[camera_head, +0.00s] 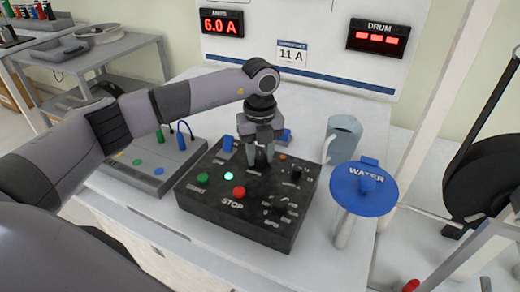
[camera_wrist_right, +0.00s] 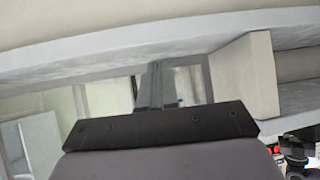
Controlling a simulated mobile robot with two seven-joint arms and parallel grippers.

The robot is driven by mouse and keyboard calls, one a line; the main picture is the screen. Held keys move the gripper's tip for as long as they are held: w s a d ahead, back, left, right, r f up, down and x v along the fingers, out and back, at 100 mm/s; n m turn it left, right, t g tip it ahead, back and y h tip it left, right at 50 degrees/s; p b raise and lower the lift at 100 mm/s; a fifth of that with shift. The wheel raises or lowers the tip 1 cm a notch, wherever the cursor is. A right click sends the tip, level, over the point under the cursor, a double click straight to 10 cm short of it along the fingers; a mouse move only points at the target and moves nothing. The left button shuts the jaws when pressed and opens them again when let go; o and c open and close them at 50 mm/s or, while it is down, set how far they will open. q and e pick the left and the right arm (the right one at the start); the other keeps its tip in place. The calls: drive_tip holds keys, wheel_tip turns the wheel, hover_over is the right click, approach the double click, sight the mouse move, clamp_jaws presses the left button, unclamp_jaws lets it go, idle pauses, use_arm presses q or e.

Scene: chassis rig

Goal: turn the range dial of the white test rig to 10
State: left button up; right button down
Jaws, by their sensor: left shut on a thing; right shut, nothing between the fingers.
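A black control box (camera_head: 238,215) with knobs and buttons lies on the white table; its small labels are mostly unreadable. My left gripper (camera_head: 261,160) points down at the back of its top face and is shut on a dark knob, which the fingers mostly hide, so its setting cannot be read. Two other black knobs show, one at the right (camera_head: 296,174) and one at the front right (camera_head: 281,203). I cannot tell which is the range dial, and no white box shows. My right gripper (camera_wrist_right: 155,85) is shut and empty in the right wrist view, away from the box.
A white panel behind carries a red display (camera_head: 221,23) reading 6.0 A, a card (camera_head: 292,53) reading 11 A and a drum display (camera_head: 376,38). A grey box (camera_head: 155,165) lies left.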

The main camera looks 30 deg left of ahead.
sight(259, 156)
use_arm(q)
drive_tip(key=shift+w+r+n, duration=0.1)
drive_tip(key=shift+r+n, duration=0.05)
drive_tip(key=shift+n, duration=0.35)
drive_tip(key=o, duration=1)
drive_tip(key=shift+o, duration=0.2)
drive_tip(key=shift+r, duration=3.55)
drive_tip(key=shift+f, duration=0.1)
